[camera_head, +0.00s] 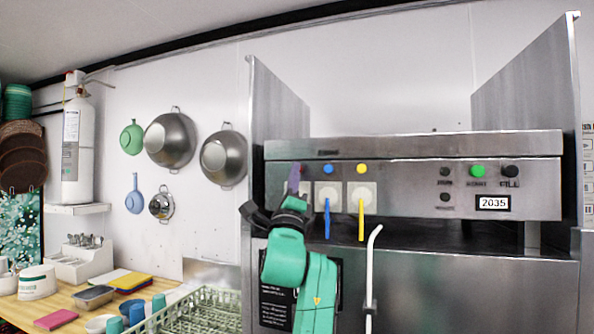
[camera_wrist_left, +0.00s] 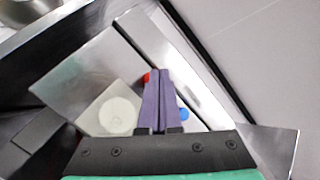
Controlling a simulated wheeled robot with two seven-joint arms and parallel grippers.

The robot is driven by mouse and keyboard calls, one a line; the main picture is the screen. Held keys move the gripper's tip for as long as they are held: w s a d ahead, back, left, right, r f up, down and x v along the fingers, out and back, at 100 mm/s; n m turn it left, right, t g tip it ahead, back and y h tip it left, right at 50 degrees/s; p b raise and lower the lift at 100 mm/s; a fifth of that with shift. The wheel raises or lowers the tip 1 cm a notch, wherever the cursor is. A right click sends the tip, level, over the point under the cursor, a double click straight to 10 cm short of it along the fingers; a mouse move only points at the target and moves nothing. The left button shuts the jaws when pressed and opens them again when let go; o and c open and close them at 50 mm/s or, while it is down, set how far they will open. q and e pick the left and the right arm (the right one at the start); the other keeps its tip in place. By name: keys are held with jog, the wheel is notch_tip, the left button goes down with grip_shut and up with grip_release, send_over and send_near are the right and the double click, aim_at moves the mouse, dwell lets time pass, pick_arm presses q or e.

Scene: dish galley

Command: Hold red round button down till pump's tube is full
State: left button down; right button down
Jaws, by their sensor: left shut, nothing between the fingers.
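The red round button (camera_wrist_left: 147,78) shows as a small red patch in the left wrist view, partly covered by the fingers. My left gripper (camera_head: 294,170) is shut and empty, its purple fingers upright in front of the panel's left end. In the left wrist view the fingertips (camera_wrist_left: 159,72) lie right beside or over the red button. I cannot tell whether they touch it or press it in. A blue tube (camera_head: 327,218) and a yellow tube (camera_head: 361,220) hang below their white plates. Any tube below the red button is hidden by my gripper and arm.
A blue button (camera_head: 328,169) and a yellow button (camera_head: 361,169) sit right of my fingers. A white bent pipe (camera_head: 371,270) stands in front. A green dish rack (camera_head: 205,312) is at lower left.

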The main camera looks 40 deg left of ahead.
pick_arm(q)
jog(key=shift+w+a, duration=0.2)
jog(key=shift+w, duration=0.15)
dwell(0.9)
dwell(2.0)
jog(key=shift+s+d, duration=0.25)
jog(key=shift+s, duration=0.45)
jog(key=s, duration=0.1)
jog(key=s+d, duration=0.1)
jog(key=s, duration=0.2)
jog(key=shift+s+d, duration=0.4)
jog(key=shift+f, duration=0.1)
